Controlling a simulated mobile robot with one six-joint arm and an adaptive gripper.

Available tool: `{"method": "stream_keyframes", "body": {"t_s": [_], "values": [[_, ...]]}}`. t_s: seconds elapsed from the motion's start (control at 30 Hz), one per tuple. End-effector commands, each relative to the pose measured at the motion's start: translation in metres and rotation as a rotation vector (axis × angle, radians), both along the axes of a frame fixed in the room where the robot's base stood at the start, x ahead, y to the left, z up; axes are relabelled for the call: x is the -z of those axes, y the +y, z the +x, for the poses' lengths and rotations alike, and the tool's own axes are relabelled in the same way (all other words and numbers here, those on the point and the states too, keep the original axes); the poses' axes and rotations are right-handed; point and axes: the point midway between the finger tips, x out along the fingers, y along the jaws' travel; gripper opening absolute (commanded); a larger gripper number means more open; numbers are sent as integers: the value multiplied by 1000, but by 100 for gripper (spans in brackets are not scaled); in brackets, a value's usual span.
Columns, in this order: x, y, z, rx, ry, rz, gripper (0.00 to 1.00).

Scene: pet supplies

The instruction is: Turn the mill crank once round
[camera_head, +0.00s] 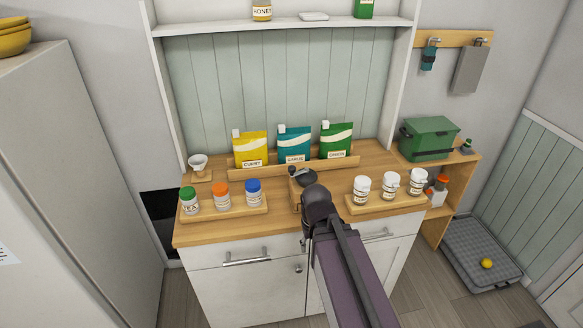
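The mill (297,188) stands at the middle of the wooden counter, a small wooden body with a dark round top (304,177). A small dark knob (292,170) shows at its upper left and looks like part of the crank. My arm comes up from the bottom of the picture, and its dark joint covers the mill's right and lower side. I cannot tell whether the arm touches the mill. My gripper cannot be made out.
Left of the mill is a wooden tray (238,208) of capped jars; right is another tray (395,202) of white-lidded jars. Several pouches stand in a rack (300,166) behind. A small white cup (198,163) is at the left. A green box (429,138) sits on the right side shelf.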

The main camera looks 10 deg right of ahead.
Motion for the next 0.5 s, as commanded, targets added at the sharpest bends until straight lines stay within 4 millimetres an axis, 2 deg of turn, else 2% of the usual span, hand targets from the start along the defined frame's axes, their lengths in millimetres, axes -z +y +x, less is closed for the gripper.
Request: {"method": "stream_keyframes", "body": {"t_s": [0.07, 0.1, 0.13, 0.33, 0.5], "values": [[0, 0, 0, 0, 0, 0, 57], [0, 0, 0, 0, 0, 0, 69], [0, 0, 0, 0, 0, 0, 75], [-9, 0, 11, -10, 0, 0, 75], [-30, 0, 39, -37, 0, 0, 75]]}}
